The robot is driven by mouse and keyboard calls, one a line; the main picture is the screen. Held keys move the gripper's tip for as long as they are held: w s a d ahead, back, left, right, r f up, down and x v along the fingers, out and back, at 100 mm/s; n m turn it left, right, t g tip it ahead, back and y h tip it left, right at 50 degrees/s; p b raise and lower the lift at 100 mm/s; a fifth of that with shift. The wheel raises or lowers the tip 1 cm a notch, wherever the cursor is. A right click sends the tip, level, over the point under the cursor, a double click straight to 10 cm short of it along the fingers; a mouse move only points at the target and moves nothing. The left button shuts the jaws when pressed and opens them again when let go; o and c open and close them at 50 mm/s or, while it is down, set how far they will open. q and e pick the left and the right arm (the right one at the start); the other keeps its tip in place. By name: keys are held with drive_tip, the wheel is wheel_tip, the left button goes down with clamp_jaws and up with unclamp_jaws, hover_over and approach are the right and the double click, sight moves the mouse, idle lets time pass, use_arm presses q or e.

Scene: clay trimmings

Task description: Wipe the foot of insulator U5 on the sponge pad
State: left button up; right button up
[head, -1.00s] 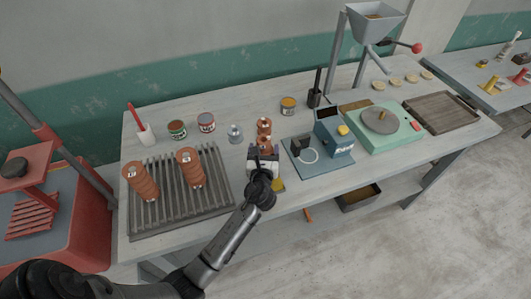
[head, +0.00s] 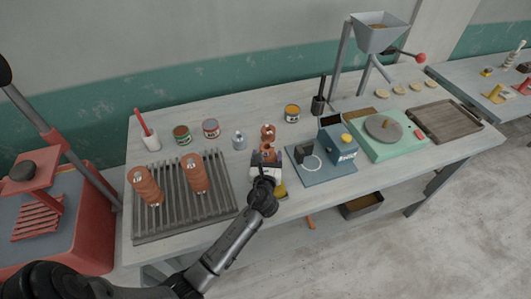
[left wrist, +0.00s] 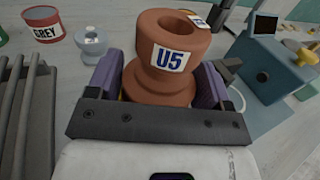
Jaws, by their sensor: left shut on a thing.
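Insulator U5 is a brown, waisted piece with a hole in its top and a "U5" label; it shows upright in the left wrist view (left wrist: 172,58) and in the head view (head: 268,132). My left gripper (head: 267,163) is shut on it, with a purple finger pad on either side in the left wrist view. Its foot is hidden by the gripper, so I cannot tell whether it touches anything. A small yellow patch (head: 280,191), perhaps the sponge pad, shows just right of the gripper, mostly covered. My right gripper is not in view.
Two brown insulators (head: 146,186) (head: 194,172) stand on the slatted rack (head: 225,203) at left. Paint cans (head: 182,134) (head: 211,128) and a small grey piece (head: 239,140) stand behind. A blue-grey device (head: 338,146) is close on the right, with a green scale (head: 405,139) beyond.

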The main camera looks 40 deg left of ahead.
use_arm(q)
drive_tip(key=shift+s+d+p, duration=0.2)
drive_tip(key=shift+s+d, duration=0.2)
drive_tip(key=shift+d, duration=0.35)
drive_tip(key=shift+s+d+p, duration=0.15)
drive_tip(key=shift+s+d, duration=0.2)
drive_tip(key=shift+d, duration=0.4)
drive_tip(key=shift+s+d, duration=0.25)
drive_tip(key=shift+d, duration=0.25)
drive_tip(key=shift+s+d, duration=0.25)
drive_tip(key=shift+d, duration=0.2)
drive_tip(key=shift+s+d, duration=0.1)
drive_tip(key=shift+d, duration=0.15)
drive_tip(key=shift+a, duration=0.1)
drive_tip(key=shift+w+a+p, duration=0.2)
drive_tip(key=shift+a+p, duration=0.15)
drive_tip(key=shift+p, duration=0.05)
drive_tip(key=shift+w+a+p, duration=0.2)
drive_tip(key=shift+w+a, duration=0.25)
drive_tip(key=shift+a, duration=0.4)
drive_tip(key=shift+w+a+p, duration=0.15)
drive_tip(key=shift+w+a, duration=0.25)
drive_tip(key=shift+a, duration=0.4)
drive_tip(key=shift+w+a, duration=0.4)
drive_tip(key=shift+a, duration=0.35)
drive_tip(key=shift+w+a, duration=0.35)
drive_tip(key=shift+a, duration=0.4)
drive_tip(key=shift+d, duration=0.15)
